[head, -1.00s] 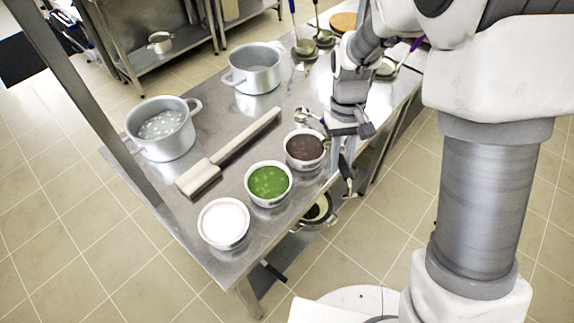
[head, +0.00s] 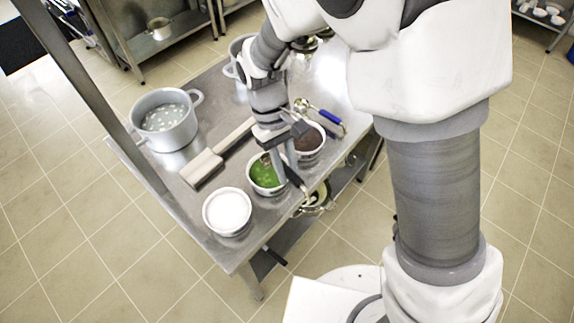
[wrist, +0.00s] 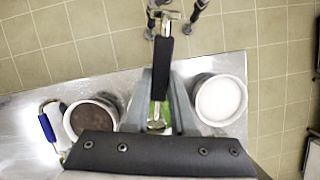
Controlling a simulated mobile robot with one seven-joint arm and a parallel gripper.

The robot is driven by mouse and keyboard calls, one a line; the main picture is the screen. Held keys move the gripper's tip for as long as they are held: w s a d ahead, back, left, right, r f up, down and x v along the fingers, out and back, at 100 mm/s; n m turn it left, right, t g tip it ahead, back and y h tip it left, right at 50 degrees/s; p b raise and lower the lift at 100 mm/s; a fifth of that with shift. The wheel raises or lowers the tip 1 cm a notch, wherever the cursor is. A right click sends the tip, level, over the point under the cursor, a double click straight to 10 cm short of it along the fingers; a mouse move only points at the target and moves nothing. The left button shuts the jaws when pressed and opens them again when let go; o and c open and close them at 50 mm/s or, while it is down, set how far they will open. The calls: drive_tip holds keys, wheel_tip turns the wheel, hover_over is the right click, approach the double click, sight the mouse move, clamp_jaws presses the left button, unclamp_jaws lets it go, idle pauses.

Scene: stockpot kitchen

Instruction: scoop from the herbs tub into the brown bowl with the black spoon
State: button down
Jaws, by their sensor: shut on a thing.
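The herbs tub (head: 262,184) is a white tub with green contents, between two other tubs near the table's front edge. My gripper (head: 284,160) is directly over its right side and hides part of it. The gripper is shut on the black spoon; its dark handle (head: 296,176) slants out from the fingers. In the wrist view the black handle (wrist: 164,58) lies between the fingers, with green contents partly showing below. The spoon's bowl is mostly hidden, so I cannot tell how deep it sits or what it holds.
A tub of white contents (head: 227,212) and a tub of dark brown contents (head: 312,153) flank the herbs. A blue-handled utensil (head: 328,116) lies behind. A long pale block (head: 203,167) and a grey pot (head: 166,140) stand left. A lower shelf holds a pan (head: 316,203).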

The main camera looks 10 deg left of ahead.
drive_tip(key=shift+r+p, duration=0.35)
drive_tip(key=shift+p, duration=0.65)
drive_tip(key=shift+f+p, duration=0.1)
drive_tip(key=shift+p, duration=0.3)
drive_tip(key=shift+f, duration=0.2)
drive_tip(key=shift+f+b, duration=2.95)
drive_tip(key=shift+f, duration=1.1)
drive_tip(key=shift+w+a, duration=0.1)
drive_tip(key=shift+w+a, duration=0.25)
drive_tip(key=shift+r, duration=0.1)
